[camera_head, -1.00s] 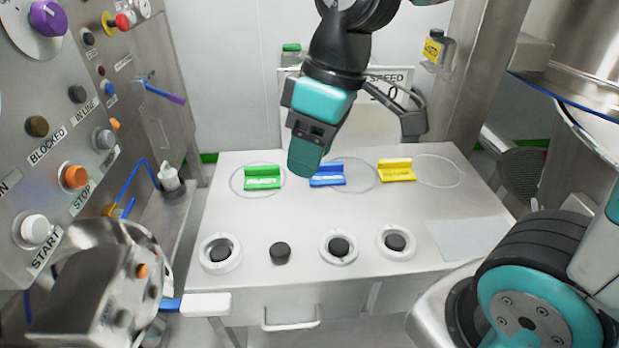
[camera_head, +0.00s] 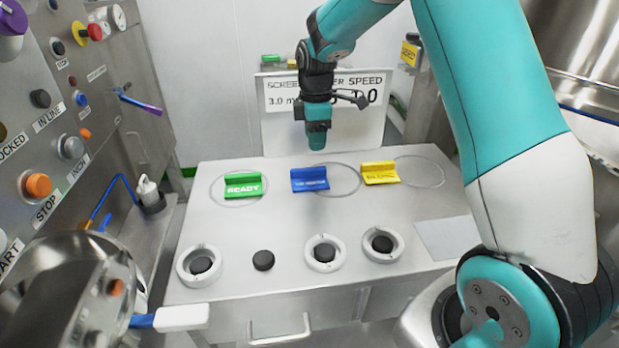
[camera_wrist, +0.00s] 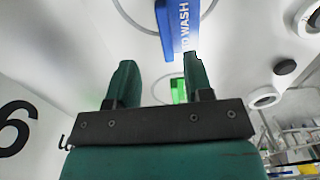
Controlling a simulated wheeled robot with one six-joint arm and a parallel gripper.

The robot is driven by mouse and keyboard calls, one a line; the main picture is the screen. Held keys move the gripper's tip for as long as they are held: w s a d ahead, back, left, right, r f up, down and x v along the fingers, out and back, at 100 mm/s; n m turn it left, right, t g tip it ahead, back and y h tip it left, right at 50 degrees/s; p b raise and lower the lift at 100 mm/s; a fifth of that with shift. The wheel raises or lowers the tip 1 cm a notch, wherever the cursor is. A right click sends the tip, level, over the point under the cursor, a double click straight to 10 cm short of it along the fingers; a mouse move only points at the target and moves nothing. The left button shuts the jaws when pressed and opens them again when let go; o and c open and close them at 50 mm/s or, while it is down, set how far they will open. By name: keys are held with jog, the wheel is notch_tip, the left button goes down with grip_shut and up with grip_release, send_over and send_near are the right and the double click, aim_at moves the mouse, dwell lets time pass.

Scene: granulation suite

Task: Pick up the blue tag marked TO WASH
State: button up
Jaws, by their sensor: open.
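The blue tag (camera_head: 310,180) lies on the steel table between a green tag and a yellow tag, at the left edge of a marked ring. Its lettering is too small to read in the head view. In the wrist view the blue tag (camera_wrist: 178,28) shows at the top, with "WASH" readable and the rest cut off or hidden. My gripper (camera_head: 317,142) hangs above the back of the table, just behind the blue tag and apart from it. In the wrist view my gripper's two green fingers (camera_wrist: 158,80) are spread with nothing between them, and the right finger overlaps the tag's end in the picture.
A green READY tag (camera_head: 243,186) and a yellow tag (camera_head: 380,173) flank the blue one. Black round pieces, some in white rings (camera_head: 326,252), line the table's front. A sign board (camera_head: 285,135) stands behind the table. A control panel (camera_head: 30,150) rises on the left.

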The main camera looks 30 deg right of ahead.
aim_at(316, 168)
notch_tip(316, 168, down, 3)
jog(key=shift+f, duration=0.15)
jog(key=shift+s+f+p, duration=0.15)
jog(key=shift+f+p, duration=0.05)
jog(key=shift+f, duration=1.15)
jog(key=shift+s+f+p, duration=0.15)
jog(key=shift+f+p, duration=0.05)
jog(key=shift+f, duration=1.1)
grip_shut()
